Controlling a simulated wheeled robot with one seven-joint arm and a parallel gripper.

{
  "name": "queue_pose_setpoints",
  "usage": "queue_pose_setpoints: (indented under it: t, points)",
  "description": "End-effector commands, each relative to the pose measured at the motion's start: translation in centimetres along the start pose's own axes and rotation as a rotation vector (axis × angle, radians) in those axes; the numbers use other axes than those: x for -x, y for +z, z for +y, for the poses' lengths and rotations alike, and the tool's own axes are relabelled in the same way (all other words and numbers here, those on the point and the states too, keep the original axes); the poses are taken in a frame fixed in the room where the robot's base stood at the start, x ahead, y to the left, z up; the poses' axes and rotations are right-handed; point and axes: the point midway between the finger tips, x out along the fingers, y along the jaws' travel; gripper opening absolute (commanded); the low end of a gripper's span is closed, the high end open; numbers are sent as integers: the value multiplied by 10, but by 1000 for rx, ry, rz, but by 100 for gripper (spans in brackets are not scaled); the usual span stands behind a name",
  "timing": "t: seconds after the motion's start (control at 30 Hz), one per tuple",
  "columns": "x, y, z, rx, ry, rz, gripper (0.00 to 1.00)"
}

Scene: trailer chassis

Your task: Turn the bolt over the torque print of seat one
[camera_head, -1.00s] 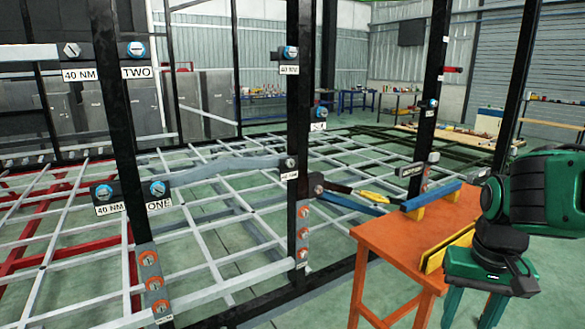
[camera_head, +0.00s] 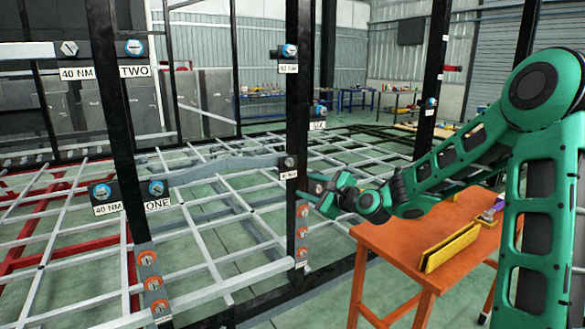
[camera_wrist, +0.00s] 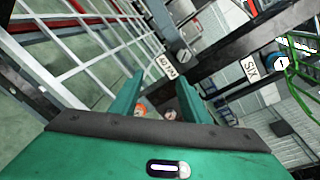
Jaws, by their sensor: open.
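Seat one is the dark plate (camera_head: 128,190) on the left post in the head view, with a "40 NM" print (camera_head: 107,209) and a "ONE" print (camera_head: 158,204). A blue-ringed bolt (camera_head: 102,192) sits over the torque print, and another bolt (camera_head: 156,188) sits over "ONE". My gripper (camera_head: 312,188) is beside the middle post, well to the right of seat one. In the wrist view its two fingers (camera_wrist: 156,98) are apart with nothing held between them. Seat one is not identifiable in the wrist view.
The middle post (camera_head: 299,120) stands close to my gripper. An orange table (camera_head: 385,240) with a yellow holder (camera_head: 450,247) is below my arm. Seat two (camera_head: 100,48) is above seat one. The wrist view shows a "SIX" print (camera_wrist: 249,68) and another "40 NM" print (camera_wrist: 167,68).

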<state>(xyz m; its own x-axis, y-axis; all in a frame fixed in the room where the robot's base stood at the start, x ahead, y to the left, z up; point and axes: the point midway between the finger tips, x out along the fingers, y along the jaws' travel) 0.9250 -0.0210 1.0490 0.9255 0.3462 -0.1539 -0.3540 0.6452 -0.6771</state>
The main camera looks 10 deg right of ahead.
Motion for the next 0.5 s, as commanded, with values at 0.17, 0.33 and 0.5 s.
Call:
queue_pose_setpoints:
  t: [0.17,0.33,0.5]
  points:
    - [-7,13,-30,-204,-110,-83,42]
    - [-17,17,-37,-241,-129,-101,42]
    - [-42,19,-40,-239,-128,-101,42]
